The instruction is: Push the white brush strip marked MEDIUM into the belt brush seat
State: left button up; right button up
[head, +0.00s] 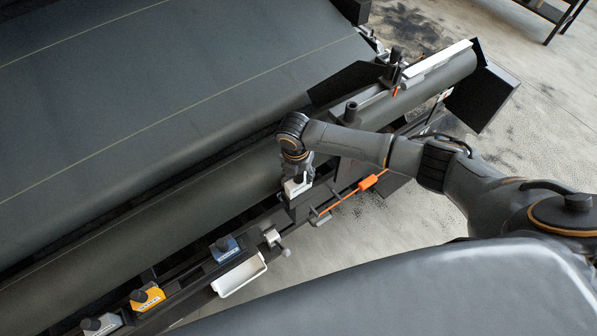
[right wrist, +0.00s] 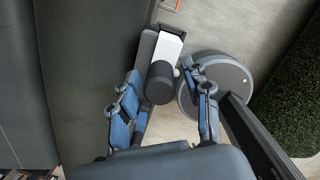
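A white block (head: 296,188) with a dark round knob sits in a black holder (head: 300,207) along the belt's near edge. It fits the white brush strip, but I cannot read its marking. In the right wrist view the white piece (right wrist: 168,47) and its knob (right wrist: 160,84) lie between my fingers. My right gripper (head: 297,176) is directly over it in the head view. In the right wrist view the gripper (right wrist: 163,88) is open, with a gap on each side of the knob. How deep the strip sits is hidden. My left gripper is not in view.
A blue block (head: 226,246), a yellow block (head: 148,297) and a grey-white block (head: 101,324), each knobbed, line the rail at lower left. The wide belt (head: 150,90) is bare.

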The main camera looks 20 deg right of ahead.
jog(key=shift+r, duration=0.1)
notch_tip(320, 180, up, 12)
jog(key=s+a, duration=0.1)
dwell(0.5)
dwell(0.4)
